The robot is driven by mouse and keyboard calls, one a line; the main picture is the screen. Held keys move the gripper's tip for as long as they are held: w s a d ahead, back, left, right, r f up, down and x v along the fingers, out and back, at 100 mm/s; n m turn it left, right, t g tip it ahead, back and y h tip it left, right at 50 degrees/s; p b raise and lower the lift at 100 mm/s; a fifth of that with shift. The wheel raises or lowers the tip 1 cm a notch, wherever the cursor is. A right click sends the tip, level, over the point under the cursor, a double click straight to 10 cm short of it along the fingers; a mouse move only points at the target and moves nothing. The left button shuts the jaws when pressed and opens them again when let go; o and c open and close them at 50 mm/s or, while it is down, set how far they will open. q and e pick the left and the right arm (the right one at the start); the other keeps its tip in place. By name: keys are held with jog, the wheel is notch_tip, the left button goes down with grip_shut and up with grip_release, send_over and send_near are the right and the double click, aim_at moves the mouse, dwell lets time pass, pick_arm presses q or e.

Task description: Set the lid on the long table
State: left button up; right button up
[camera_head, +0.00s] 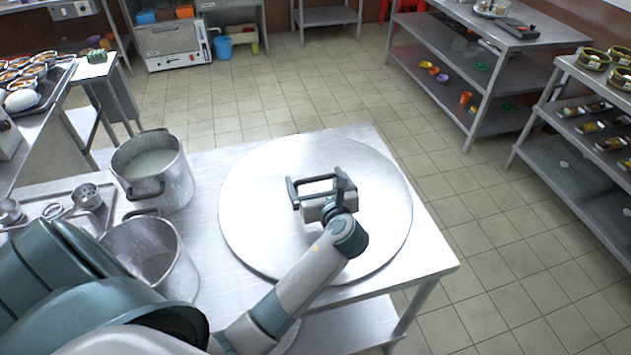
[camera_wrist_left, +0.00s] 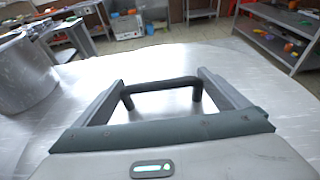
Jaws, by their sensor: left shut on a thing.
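The lid (camera_head: 255,215) is a wide, flat, round metal disc over the right part of the long steel table (camera_head: 424,262). In the left wrist view the black handle (camera_wrist_left: 160,85) spans between the two fingers. My right gripper is not in view.
Two open metal pots stand left of the lid: one with pale liquid (camera_head: 153,172) and an emptier one (camera_head: 150,258). A tray with ladles (camera_head: 88,195) lies further left. Steel shelves (camera_head: 480,60) stand across the tiled floor at right. The table's right edge is close to the lid.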

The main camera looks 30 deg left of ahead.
pick_arm(q)
jog(key=o, duration=1.5)
jog(key=shift+o, duration=0.2)
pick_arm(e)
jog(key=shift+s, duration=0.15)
pick_arm(q)
jog(key=shift+s+d, duration=0.1)
jog(key=b+v, duration=0.1)
jog(key=v, duration=0.9)
jog(key=shift+s+d+r, duration=0.15)
jog(key=shift+s+d, duration=0.05)
jog(key=shift+d, duration=0.05)
jog(key=shift+s+d+r, duration=0.25)
jog(key=shift+s+d, duration=0.1)
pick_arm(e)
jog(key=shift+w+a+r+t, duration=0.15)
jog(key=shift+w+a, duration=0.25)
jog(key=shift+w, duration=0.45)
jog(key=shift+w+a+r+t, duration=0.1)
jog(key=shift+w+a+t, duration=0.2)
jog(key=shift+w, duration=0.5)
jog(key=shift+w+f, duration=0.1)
